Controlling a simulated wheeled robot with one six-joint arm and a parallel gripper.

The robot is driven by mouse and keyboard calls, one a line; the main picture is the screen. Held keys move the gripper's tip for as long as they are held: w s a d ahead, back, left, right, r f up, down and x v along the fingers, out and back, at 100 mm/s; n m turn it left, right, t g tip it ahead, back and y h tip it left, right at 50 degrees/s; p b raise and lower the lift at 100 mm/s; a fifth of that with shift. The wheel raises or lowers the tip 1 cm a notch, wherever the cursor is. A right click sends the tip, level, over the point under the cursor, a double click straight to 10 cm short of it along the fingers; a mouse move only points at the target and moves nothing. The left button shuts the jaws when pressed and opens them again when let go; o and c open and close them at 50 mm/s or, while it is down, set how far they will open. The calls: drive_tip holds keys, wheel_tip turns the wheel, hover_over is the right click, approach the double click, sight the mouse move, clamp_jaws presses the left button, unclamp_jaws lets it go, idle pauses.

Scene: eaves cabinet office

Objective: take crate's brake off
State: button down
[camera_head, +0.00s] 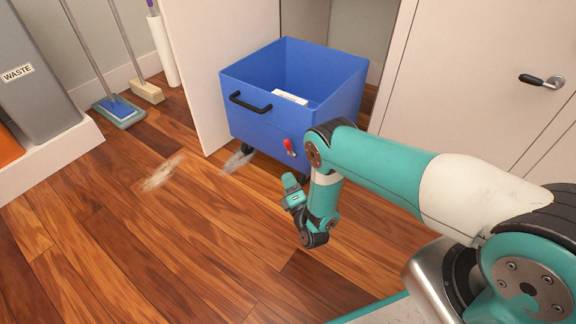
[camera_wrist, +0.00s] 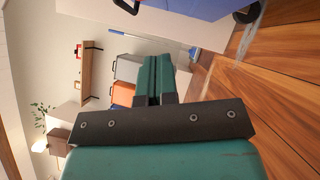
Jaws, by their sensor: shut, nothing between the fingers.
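The blue crate (camera_head: 262,118) stands on wheels on the wooden floor, partly inside an open cabinet. A black handle (camera_head: 250,103) is on its front face. A small red-tipped lever (camera_head: 289,147), which looks like the brake, sits low on the front face to the right. A white label or paper (camera_head: 290,97) lies inside the crate. My gripper (camera_head: 290,184) is below and in front of the lever, apart from the crate. In the wrist view my gripper (camera_wrist: 156,76) is shut and empty, with the crate (camera_wrist: 200,8) at the top edge.
A white cabinet panel (camera_head: 195,75) stands left of the crate, and a cabinet door with a black handle (camera_head: 541,80) is at the right. A grey waste bin (camera_head: 38,75), a mop (camera_head: 118,111) and a broom (camera_head: 147,91) are at the left. The floor in front is clear except for dusty patches (camera_head: 162,173).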

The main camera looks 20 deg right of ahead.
sight(288, 148)
drive_tip(key=w+d+r+b, duration=0.2)
drive_tip(key=w, duration=0.5)
drive_tip(key=shift+w+r, duration=0.15)
drive_tip(key=shift+r, duration=0.2)
drive_tip(key=shift+w+d+r+m+g+p, duration=0.3)
drive_tip(key=shift+w+d+r+m+p, duration=0.1)
drive_tip(key=shift+d+r+m, duration=0.1)
drive_tip(key=shift+f, duration=0.15)
